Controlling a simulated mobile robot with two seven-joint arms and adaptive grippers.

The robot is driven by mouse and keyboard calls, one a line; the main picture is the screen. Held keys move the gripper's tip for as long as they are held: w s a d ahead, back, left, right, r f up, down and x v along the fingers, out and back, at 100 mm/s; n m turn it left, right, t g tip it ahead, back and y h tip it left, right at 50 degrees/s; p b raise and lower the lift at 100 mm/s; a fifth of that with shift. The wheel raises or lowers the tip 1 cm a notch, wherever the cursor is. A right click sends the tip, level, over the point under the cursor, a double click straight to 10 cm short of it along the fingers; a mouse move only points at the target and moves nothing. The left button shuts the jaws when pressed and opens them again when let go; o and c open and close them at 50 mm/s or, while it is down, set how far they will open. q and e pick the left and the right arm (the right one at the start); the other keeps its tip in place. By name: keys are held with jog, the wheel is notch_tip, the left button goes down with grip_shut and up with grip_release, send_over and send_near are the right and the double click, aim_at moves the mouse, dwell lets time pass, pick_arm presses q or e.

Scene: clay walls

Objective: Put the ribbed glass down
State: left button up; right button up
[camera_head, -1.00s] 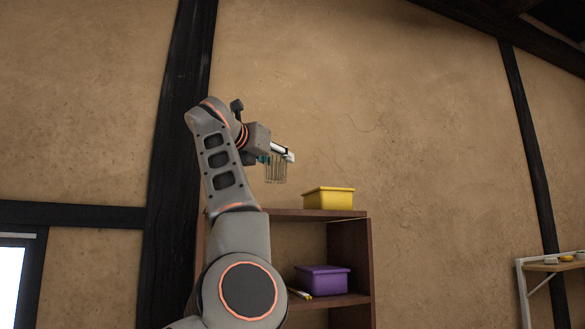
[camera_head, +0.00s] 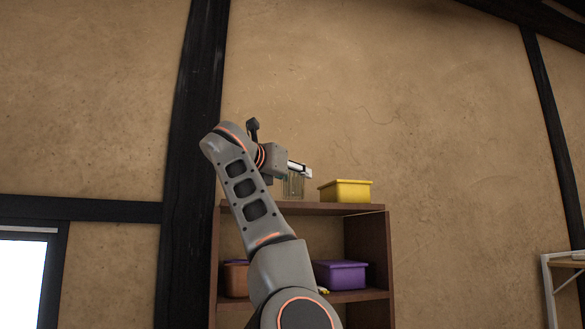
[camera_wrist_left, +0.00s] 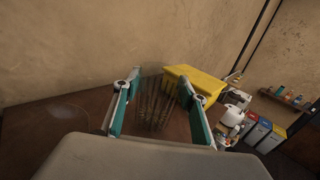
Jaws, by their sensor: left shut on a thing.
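The ribbed glass (camera_head: 293,186) is clear and upright, seen just above the top board of the wooden shelf unit (camera_head: 330,209). It also shows between the finger pads in the left wrist view (camera_wrist_left: 154,103). My left gripper (camera_head: 300,170) is shut on it, with a pad on each side. In the head view the glass's base is close to the top board; I cannot tell whether it touches. My right gripper is in neither view.
A yellow bin (camera_head: 345,191) stands on the top board just right of the glass. A purple bin (camera_head: 340,274) and a brown container (camera_head: 236,279) sit on the shelf below. The clay wall is behind.

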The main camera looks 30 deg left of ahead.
pick_arm(q)
jog(key=shift+f, duration=0.2)
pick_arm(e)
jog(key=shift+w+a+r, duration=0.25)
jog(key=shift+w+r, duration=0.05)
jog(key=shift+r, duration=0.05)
pick_arm(q)
jog(key=shift+f, duration=0.1)
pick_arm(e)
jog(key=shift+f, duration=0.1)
pick_arm(q)
jog(key=shift+f+b, duration=0.4)
jog(key=shift+b, duration=0.25)
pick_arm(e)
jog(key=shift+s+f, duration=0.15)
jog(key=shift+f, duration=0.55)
pick_arm(q)
jog(key=shift+f, duration=0.1)
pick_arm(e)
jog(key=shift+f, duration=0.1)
pick_arm(q)
jog(key=o, duration=1.4)
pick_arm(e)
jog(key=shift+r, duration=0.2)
